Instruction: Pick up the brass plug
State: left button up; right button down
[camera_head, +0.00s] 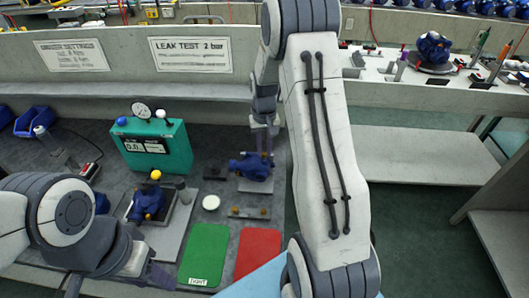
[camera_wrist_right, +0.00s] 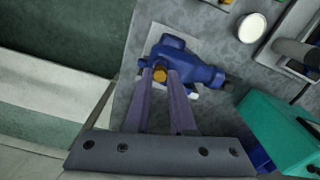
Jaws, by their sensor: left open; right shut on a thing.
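The brass plug (camera_wrist_right: 160,73) shows in the right wrist view as a small golden piece between the fingertips of my right gripper (camera_wrist_right: 160,76). The gripper is shut on it. It is over a blue pump body (camera_wrist_right: 188,66); I cannot tell whether the plug still sits in the pump. In the head view my right gripper (camera_head: 263,147) is right above this blue pump (camera_head: 250,168), and the plug is hidden there. My left gripper (camera_head: 158,276) is low at the left in the head view, open, with its fingers partly hidden by the arm.
A teal leak tester (camera_head: 152,150) stands left of the pump. Another blue pump (camera_head: 148,203) sits in a fixture near my left arm. A green mat (camera_head: 205,254) and a red mat (camera_head: 257,250) lie in front. A white round piece (camera_head: 211,203) lies between.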

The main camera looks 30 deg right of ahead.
aim_at(265, 154)
jog(key=r, duration=0.3)
jog(key=shift+s+r, duration=0.1)
jog(key=shift+s, duration=0.2)
jog(key=s+a+r+b, duration=0.1)
jog(key=s+r, duration=0.5)
jog(key=s, duration=0.5)
jog(key=shift+a+r+b, duration=0.2)
jog(key=shift+a+b, duration=0.1)
